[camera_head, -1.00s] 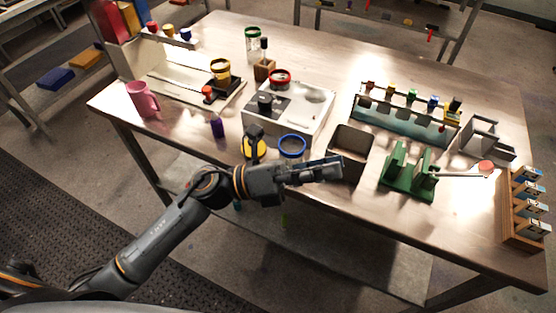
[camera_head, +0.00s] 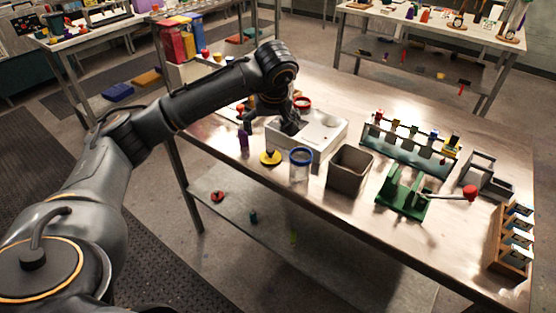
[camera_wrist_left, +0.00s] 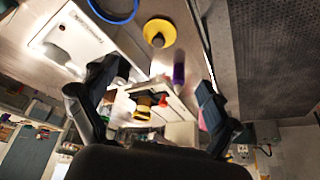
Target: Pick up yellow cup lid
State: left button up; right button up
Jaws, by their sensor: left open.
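The yellow cup lid (camera_head: 270,158), a yellow disc with a dark knob, lies on the metal table near its front edge. It also shows at the top of the left wrist view (camera_wrist_left: 158,32). My left gripper (camera_head: 271,118) is beyond the lid in the head view, near the white appliance. In the left wrist view its two black fingers (camera_wrist_left: 162,82) are spread wide with nothing held between them, and the lid is apart from them. My right gripper is not in view.
A blue-rimmed clear jar (camera_head: 300,164) stands just right of the lid, with a grey-brown bin (camera_head: 350,170) beyond it. A purple bottle (camera_head: 243,139) stands left of the lid. The white appliance (camera_head: 322,138) is behind. A green stand (camera_head: 402,195) is farther right.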

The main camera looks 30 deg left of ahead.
pick_arm(q)
jog(key=p, duration=0.1)
send_over(270, 150)
jog(key=s+d, duration=0.1)
jog(key=s, duration=0.1)
notch_tip(270, 150, down, 7)
jog(key=shift+w+d, duration=0.1)
jog(key=shift+w, duration=0.05)
jog(key=shift+w+f+p, duration=0.15)
jog(key=shift+f+p, duration=0.15)
jog(key=shift+f, duration=0.15)
jog(key=p+x, duration=0.1)
jog(key=x, duration=0.4)
jog(key=shift+w+p, duration=0.1)
jog(key=shift+p, duration=0.25)
jog(key=shift+r, duration=0.1)
jog(key=c, duration=1.1)
